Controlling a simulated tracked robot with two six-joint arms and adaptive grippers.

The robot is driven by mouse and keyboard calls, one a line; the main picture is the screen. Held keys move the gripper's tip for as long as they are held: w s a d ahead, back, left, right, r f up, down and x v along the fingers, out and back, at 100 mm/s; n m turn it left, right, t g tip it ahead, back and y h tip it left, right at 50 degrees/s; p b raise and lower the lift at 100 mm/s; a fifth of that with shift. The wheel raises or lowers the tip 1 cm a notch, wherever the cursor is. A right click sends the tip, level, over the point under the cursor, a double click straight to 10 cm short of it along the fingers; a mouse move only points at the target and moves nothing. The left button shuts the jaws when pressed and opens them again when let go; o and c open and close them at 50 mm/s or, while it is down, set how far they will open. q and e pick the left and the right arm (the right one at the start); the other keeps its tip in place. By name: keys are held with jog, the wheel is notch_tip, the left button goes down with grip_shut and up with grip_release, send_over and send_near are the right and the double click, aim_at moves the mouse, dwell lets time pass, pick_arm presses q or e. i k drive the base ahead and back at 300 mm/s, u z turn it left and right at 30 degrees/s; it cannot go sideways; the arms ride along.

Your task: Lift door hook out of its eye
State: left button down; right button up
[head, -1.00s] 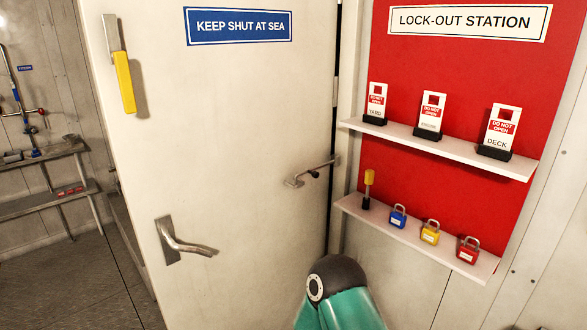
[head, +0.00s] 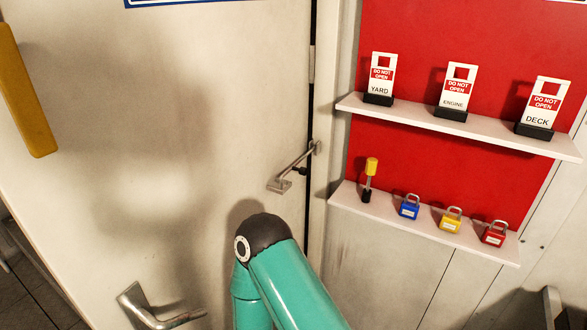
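The door hook (head: 294,168) is a thin metal bar between the white door (head: 150,110) and the frame at the door's right edge. Its left end sits at a small bracket (head: 279,184) on the door. Its right end meets a small fitting (head: 316,147) at the frame; whether it lies inside the eye is too small to tell. A teal arm link of mine with a dark joint shows below the hook, apart from it in the picture. Neither gripper is in view.
A lever handle (head: 155,312) is low on the door, and a yellow bar (head: 25,95) is at upper left. Right of the frame, a red board (head: 420,30) has an upper shelf (head: 460,128) with tags and a lower shelf (head: 425,226) with padlocks and a yellow-topped item (head: 370,178).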

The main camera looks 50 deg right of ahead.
aim_at(303, 171)
jog(key=z, duration=1.2)
jog(key=k, duration=0.55)
jog(key=u, duration=0.1)
jog(key=i, duration=0.55)
jog(key=u, duration=0.05)
